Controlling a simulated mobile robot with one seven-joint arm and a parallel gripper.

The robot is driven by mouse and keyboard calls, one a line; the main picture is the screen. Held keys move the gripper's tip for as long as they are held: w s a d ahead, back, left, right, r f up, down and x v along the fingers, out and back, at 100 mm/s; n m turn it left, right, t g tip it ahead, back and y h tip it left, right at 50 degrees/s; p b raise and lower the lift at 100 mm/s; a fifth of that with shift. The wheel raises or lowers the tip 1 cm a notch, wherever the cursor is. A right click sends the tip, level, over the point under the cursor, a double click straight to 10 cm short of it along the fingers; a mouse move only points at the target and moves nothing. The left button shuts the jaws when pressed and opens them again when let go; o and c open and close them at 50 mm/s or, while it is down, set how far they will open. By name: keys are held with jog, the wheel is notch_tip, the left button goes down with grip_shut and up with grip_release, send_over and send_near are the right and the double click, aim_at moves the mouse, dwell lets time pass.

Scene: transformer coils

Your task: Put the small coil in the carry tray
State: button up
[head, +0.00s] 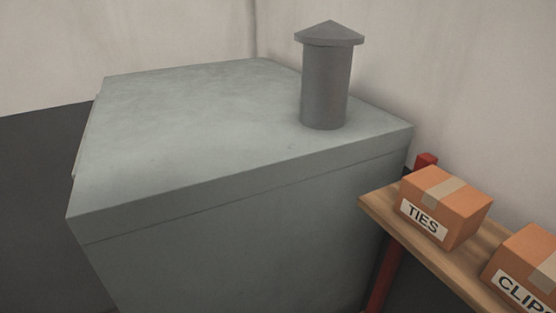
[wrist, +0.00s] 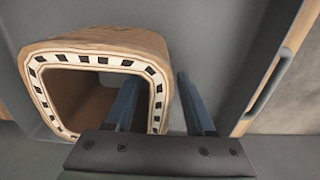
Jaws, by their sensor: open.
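A coil (wrist: 150,70), a tan hollow block with a rounded-square opening and a pale rim of dark spacers, fills the left of the wrist view. Its open end faces the camera. My gripper (wrist: 156,78) is open. The left finger overlaps the coil's opening and the right finger is just outside its right side, so the coil's right wall lies between them. Whether either finger touches it I cannot tell. The coil is on or above a grey surface (wrist: 220,50) with a wooden edge (wrist: 290,60) at the right, possibly the carry tray. The head view shows neither coil nor gripper.
In the head view, a large grey-green metal cabinet (head: 200,120) carries a capped vent pipe (head: 325,88). At right, a wooden shelf (head: 385,208) holds a TIES box (head: 445,205) and a CLIPS box (head: 525,270).

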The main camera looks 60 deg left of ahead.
notch_tip(320, 180, up, 12)
jog(key=shift+f, duration=0.25)
dwell(0.5)
